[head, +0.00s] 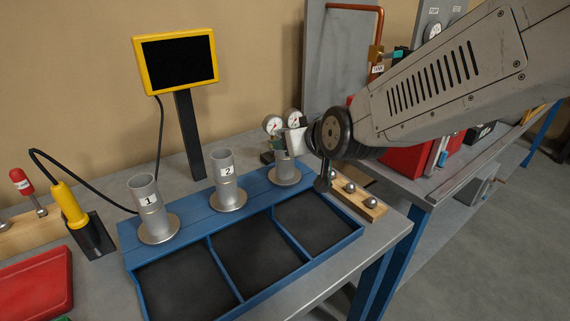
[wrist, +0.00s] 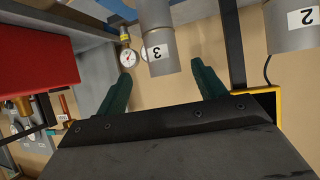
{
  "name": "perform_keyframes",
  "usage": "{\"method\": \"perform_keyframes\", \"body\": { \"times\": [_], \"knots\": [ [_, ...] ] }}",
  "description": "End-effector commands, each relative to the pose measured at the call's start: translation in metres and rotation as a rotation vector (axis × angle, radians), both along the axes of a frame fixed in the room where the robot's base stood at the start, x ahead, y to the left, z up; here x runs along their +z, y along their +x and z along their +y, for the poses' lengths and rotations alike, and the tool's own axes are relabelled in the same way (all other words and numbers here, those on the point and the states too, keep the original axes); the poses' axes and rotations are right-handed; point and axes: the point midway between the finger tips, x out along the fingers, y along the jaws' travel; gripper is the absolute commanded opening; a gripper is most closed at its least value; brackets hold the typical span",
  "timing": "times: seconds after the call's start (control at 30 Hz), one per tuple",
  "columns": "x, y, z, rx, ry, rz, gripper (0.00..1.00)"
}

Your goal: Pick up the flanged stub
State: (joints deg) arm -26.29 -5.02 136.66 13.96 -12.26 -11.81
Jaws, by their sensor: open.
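Three grey metal flanged stubs stand upright on a blue tray (head: 345,243): stub 1 (head: 148,208), stub 2 (head: 226,180) and stub 3 (head: 285,174). The task does not say which one. My gripper (head: 303,157) is at stub 3 in the head view and partly covers its upper part. In the wrist view, my open gripper (wrist: 162,70) has its two dark green fingers apart. The labelled end of stub 3 (wrist: 157,30) shows between their tips, with nothing gripped. Whether a finger touches it I cannot tell. Stub 2 (wrist: 289,25) is to the right there.
The tray's front has three empty dark compartments. A yellow-framed screen (head: 180,60) stands behind the tray. Pressure gauges (head: 282,122) are close behind stub 3. A wooden block with metal balls (head: 357,195) lies to its right. A yellow-handled tool (head: 70,205) stands at the left.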

Motion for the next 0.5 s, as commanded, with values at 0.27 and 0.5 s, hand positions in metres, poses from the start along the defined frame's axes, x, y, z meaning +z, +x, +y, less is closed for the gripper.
{"method": "perform_keyframes", "body": {
  "times": [0.27, 0.5],
  "knots": [
    [-0.011, 0.023, 0.011, 0.000, 0.004, -0.018, 0.70],
    [-0.022, 0.049, 0.024, -0.001, 0.004, -0.017, 0.70]
  ]
}}
